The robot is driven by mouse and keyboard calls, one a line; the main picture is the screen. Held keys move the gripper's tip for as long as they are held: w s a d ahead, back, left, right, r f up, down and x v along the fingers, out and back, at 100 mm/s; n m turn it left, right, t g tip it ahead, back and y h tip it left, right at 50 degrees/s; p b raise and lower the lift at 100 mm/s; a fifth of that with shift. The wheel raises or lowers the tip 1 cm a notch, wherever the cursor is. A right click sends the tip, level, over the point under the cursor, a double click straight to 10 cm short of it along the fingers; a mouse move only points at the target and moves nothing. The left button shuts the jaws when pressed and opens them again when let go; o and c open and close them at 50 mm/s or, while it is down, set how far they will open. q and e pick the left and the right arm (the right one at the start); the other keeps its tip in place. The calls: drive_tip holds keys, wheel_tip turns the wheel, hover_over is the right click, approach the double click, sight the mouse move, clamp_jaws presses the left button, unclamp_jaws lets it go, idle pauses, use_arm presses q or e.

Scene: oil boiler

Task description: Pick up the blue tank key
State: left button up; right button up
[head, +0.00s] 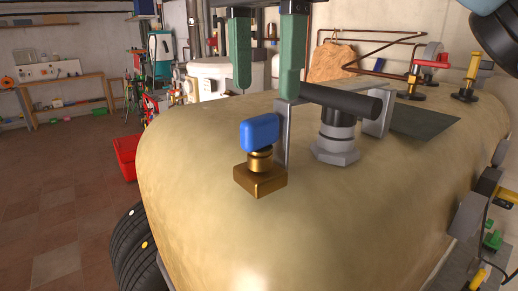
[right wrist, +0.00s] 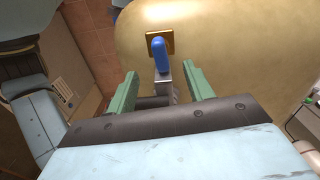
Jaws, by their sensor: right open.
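The blue tank key (head: 260,132) sits on a brass fitting with a square base (head: 262,181) on top of the beige tank (head: 195,170). It also shows in the right wrist view (right wrist: 160,55), upper middle, in front of the square brass base. My right gripper (head: 266,94) is open, its two green fingers hanging above and behind the key in the head view. In the right wrist view (right wrist: 162,88) the fingers stand apart on either side of a grey metal bracket, and the key lies just past the fingertips, apart from them. My left gripper is not in view.
A black handle on a grey hex fitting (head: 337,150) and an upright metal bracket (head: 282,140) stand close by the key. Red and yellow valves (head: 430,62) stand farther back on the tank. The tank top left of the key is clear.

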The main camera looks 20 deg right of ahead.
sight(260, 117)
drive_tip(key=shift+a+f+p, duration=0.15)
drive_tip(key=shift+f+p, duration=0.25)
drive_tip(key=shift+f, duration=2.95)
drive_tip(key=c, duration=1.1)
